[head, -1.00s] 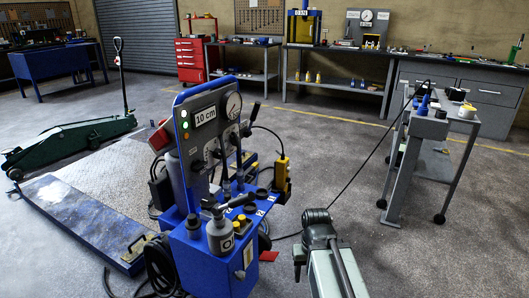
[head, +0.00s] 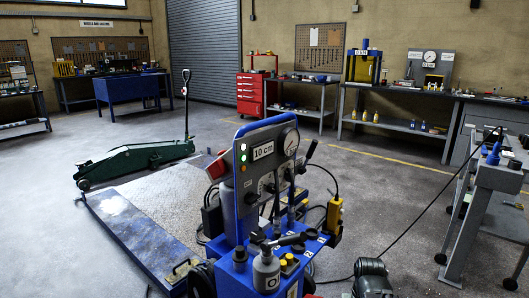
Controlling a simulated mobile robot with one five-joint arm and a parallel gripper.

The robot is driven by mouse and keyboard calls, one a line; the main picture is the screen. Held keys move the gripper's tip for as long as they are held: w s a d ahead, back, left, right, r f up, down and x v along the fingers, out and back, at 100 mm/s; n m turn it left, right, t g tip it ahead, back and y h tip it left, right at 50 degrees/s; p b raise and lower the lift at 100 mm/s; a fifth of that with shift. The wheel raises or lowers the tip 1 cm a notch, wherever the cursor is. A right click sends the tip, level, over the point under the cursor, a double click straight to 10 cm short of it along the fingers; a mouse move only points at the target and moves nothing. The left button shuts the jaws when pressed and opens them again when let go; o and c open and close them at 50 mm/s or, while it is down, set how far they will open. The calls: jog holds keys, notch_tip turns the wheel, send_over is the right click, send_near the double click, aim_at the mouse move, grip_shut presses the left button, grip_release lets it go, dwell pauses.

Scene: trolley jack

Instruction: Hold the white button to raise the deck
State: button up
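A blue console (head: 250,205) stands at the lower middle, with a grey panel, a "10 cm" sign (head: 263,151), a round dial and small lit lamps (head: 243,157) at its left edge. A yellow pendant box (head: 334,216) hangs at its right side. I cannot make out which small part is the white button. The deck (head: 180,208) is a low grey plate with a worn blue front edge, left of the console, close to the floor. A green trolley jack (head: 135,160) with an upright handle is at its far side. My gripper is out of view; only part of my arm shows at the bottom.
A grey bottle (head: 266,270) and small fittings crowd the console's top. A grey trolley (head: 495,180) stands at the right, with a black cable (head: 405,243) running towards it. Workbenches and a red cabinet (head: 251,94) line the back.

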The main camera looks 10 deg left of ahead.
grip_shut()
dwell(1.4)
